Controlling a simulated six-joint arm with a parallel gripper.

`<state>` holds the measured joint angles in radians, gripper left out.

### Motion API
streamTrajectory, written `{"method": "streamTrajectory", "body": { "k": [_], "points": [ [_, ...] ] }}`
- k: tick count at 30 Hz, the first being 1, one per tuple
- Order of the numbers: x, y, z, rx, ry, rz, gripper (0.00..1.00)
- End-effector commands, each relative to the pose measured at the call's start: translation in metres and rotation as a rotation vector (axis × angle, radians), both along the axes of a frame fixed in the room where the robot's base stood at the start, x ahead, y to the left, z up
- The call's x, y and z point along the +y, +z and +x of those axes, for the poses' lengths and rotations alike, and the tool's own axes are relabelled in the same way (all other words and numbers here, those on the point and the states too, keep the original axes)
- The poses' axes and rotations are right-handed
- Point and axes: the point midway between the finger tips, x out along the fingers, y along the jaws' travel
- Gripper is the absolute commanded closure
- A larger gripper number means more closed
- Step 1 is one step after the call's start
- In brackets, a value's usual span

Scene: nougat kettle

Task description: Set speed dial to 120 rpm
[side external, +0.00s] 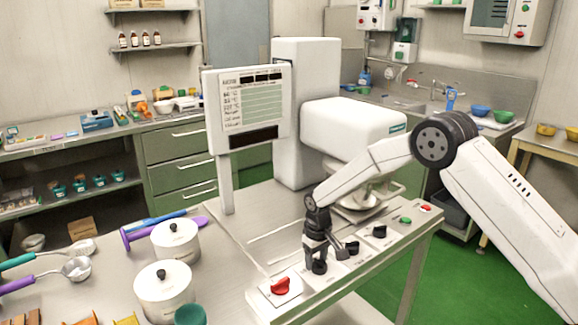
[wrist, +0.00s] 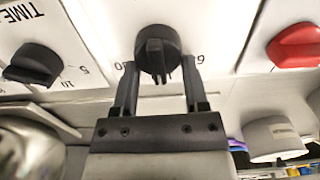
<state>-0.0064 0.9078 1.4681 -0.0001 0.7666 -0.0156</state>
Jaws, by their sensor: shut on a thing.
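A black dial (wrist: 157,50) with a ridged grip sits on the white control panel. Parts of a number scale show on either side of it; its name label is hidden, and I cannot read its setting. My gripper (wrist: 157,68) is shut on this dial, with one finger on each side of its ridge. In the side view my gripper (side external: 318,250) reaches down onto the dial (side external: 319,267) from above, between the red knob and the other black knobs.
A black knob marked TIME (wrist: 33,63) is close on the left in the wrist view, and a red knob (wrist: 296,45) on the right. White lidded pots (side external: 164,290) stand left of the panel. A display board (side external: 250,105) stands behind; its text is too small to read.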

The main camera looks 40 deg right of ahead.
Motion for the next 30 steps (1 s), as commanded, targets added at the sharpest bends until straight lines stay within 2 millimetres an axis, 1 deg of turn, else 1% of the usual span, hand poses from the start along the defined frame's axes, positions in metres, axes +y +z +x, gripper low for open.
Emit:
{"method": "streamTrajectory", "body": {
  "k": [14, 15, 17, 18, 30],
  "points": [
    [-0.0001, 0.0002, 0.001, -0.004, -0.023, 0.0, 1.0],
    [-0.0001, 0.0002, 0.001, -0.004, -0.023, 0.0, 0.4],
    [-0.0001, 0.0002, 0.0009, -0.004, -0.023, 0.0, 0.21],
    [-0.0002, 0.0001, 0.0008, -0.003, -0.023, 0.0, 0.09],
    [-0.0003, 0.0026, 0.0005, -0.002, -0.022, 0.0, 0.09]
  ]
}}
